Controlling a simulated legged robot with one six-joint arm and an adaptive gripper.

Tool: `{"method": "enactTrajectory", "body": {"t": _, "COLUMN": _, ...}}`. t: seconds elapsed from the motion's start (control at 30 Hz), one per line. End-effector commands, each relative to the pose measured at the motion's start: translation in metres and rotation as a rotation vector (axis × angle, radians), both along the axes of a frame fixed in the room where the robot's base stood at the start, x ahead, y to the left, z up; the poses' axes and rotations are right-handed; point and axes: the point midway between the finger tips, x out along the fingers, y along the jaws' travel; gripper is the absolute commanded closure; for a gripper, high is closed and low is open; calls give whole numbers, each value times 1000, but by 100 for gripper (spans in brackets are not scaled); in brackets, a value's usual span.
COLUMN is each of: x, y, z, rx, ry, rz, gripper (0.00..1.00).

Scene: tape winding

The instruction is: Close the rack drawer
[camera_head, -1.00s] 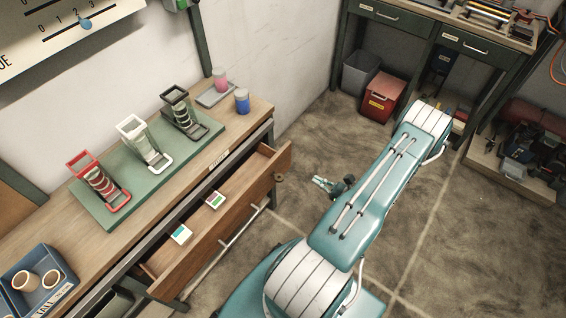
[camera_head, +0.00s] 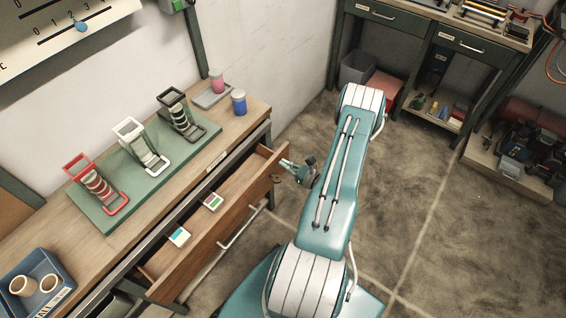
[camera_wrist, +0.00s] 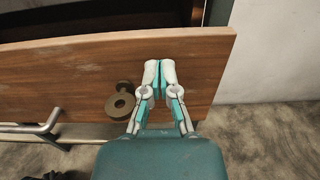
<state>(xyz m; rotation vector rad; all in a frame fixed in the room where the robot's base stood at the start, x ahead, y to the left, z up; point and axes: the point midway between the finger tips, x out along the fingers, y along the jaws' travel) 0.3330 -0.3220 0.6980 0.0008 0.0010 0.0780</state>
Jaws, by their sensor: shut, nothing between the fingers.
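The rack drawer (camera_head: 226,230) stands pulled out from under the wooden bench top, its wooden front facing my arm. Two small boxes, one with a teal label (camera_head: 179,237) and one with a pink and green label (camera_head: 213,202), lie inside it. My gripper (camera_head: 284,163) is at the far end of the drawer front. In the wrist view the drawer front (camera_wrist: 60,85) fills the upper part, and my shut, empty gripper (camera_wrist: 159,64) points at its right part, just right of a round brass-coloured knob (camera_wrist: 120,104). I cannot tell whether the fingertips touch the wood.
A metal bar handle (camera_head: 243,229) runs along the drawer front. On the bench stand a green board (camera_head: 105,212) with three tape holders, a blue tray (camera_head: 62,275) and a blue jar (camera_head: 239,103). The floor (camera_head: 410,200) right of my arm is clear.

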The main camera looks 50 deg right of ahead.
Motion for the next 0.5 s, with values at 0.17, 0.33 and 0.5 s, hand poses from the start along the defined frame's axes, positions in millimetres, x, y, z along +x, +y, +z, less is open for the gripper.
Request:
{"method": "enactTrajectory", "body": {"t": 0.17, "x": 10, "y": 1, "z": 0, "rx": 0, "ry": -1, "rz": 0, "gripper": 100}}
{"method": "enactTrajectory", "body": {"t": 0.33, "x": 10, "y": 1, "z": 0, "rx": 0, "ry": 0, "rz": -1, "gripper": 100}}
{"method": "enactTrajectory", "body": {"t": 0.5, "x": 11, "y": 1, "z": 0, "rx": 0, "ry": 0, "rz": 0, "gripper": 100}}
